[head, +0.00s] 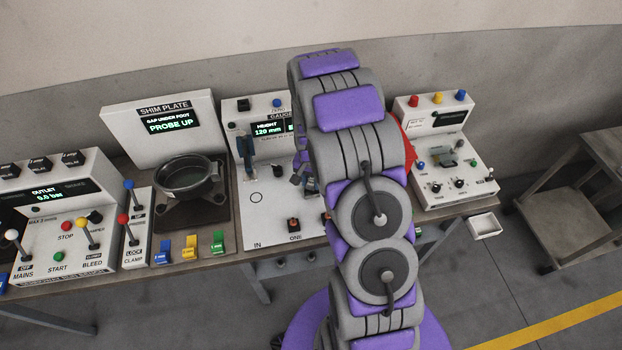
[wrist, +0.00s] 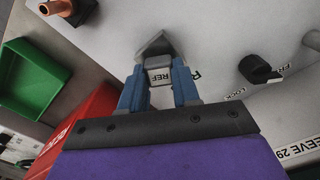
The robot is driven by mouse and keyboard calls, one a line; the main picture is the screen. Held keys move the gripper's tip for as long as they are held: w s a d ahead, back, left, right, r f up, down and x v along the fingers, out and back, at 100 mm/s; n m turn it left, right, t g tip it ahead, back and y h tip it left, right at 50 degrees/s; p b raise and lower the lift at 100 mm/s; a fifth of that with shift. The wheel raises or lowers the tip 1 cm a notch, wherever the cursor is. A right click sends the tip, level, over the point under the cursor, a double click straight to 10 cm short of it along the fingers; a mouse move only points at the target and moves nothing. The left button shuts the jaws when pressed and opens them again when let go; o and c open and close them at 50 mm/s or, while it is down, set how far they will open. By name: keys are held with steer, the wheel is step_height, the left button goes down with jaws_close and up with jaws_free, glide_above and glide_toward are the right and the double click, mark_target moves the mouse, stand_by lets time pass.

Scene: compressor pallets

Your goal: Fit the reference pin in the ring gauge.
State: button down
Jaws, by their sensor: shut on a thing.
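My gripper (wrist: 159,88) has blue fingers that close on a small pale block marked REF (wrist: 161,75), which I take to be the reference pin's handle. A grey angular piece (wrist: 155,44) sits just beyond it, against the white panel; I cannot tell whether the two are joined. The pin's lower part is hidden. In the head view my gripper (head: 306,182) is over the right part of the white gauge station (head: 270,215), partly covered by my arm. I cannot clearly make out the ring gauge in either view.
In the wrist view a black knob (wrist: 259,69) stands right of my gripper. A copper-tipped fitting (wrist: 57,8), a green tray (wrist: 38,80) and a red box (wrist: 85,125) lie left. In the head view a black pan (head: 186,178) stands left of the gauge station.

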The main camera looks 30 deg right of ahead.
mark_target(311, 182)
steer(key=shift+f, duration=0.45)
steer(key=c, duration=0.7)
jaws_free()
steer(key=shift+c, duration=0.2)
step_height(311, 182, up, 17)
steer(key=p, duration=0.2)
steer(key=s+a+r+n, duration=0.2)
steer(key=s+a+r, duration=0.3)
steer(key=s, duration=0.3)
steer(key=s+a+r+n, duration=0.3)
steer(key=s+a+r, duration=0.25)
steer(key=s, duration=0.25)
steer(key=s+a+r+n+g, duration=0.1)
steer(key=s+a+n, duration=0.1)
steer(key=s, duration=0.6)
steer(key=s+a+r+n, duration=0.1)
steer(key=s+n, duration=0.1)
steer(key=s, duration=0.6)
steer(key=shift+s+a+r+g, duration=0.15)
steer(key=shift+a+r+g, duration=0.1)
steer(key=shift+a+g, duration=0.15)
